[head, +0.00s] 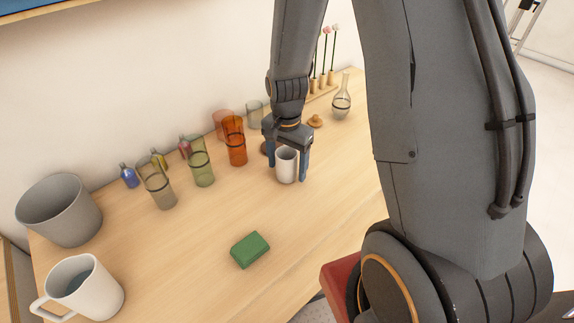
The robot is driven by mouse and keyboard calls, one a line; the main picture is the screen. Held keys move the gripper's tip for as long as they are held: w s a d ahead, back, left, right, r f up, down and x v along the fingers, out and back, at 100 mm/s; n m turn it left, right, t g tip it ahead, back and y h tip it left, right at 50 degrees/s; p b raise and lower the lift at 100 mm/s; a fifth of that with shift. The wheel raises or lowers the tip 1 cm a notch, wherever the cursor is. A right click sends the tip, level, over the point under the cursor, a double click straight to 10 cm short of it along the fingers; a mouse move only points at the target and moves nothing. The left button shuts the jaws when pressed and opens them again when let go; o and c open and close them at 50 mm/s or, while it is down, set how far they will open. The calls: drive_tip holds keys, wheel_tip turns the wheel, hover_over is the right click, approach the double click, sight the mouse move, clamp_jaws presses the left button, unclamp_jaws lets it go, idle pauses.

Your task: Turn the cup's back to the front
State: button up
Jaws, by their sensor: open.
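A small light-coloured cup (286,166) stands upright on the wooden shelf top, near the middle. My gripper (287,165) points down over it, with one finger on each side of the cup. The fingers are open, and I cannot tell whether either touches the cup. No handle or marking shows on the cup's visible side. A larger white mug (91,291) with its handle to the left stands at the front left, with something dark inside.
Glass tumblers, including an orange one (235,143) and a green one (202,163), stand left of my gripper. A grey pot (59,211) is far left. A green block (250,249) lies in front. A glass flask (342,98) stands behind right. The front middle is mostly clear.

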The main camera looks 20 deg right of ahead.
sight(287, 149)
wheel_tip(287, 149, up, 6)
drive_tip(key=shift+r+b, duration=0.1)
drive_tip(key=shift+b, duration=0.65)
drive_tip(key=s+r+n+t+b, duration=0.1)
drive_tip(key=s+r+n+b, duration=0.1)
drive_tip(key=s+n, duration=0.8)
drive_tip(key=shift+a+r+n, duration=0.2)
drive_tip(key=shift+r+n, duration=0.1)
drive_tip(key=shift+r, duration=0.45)
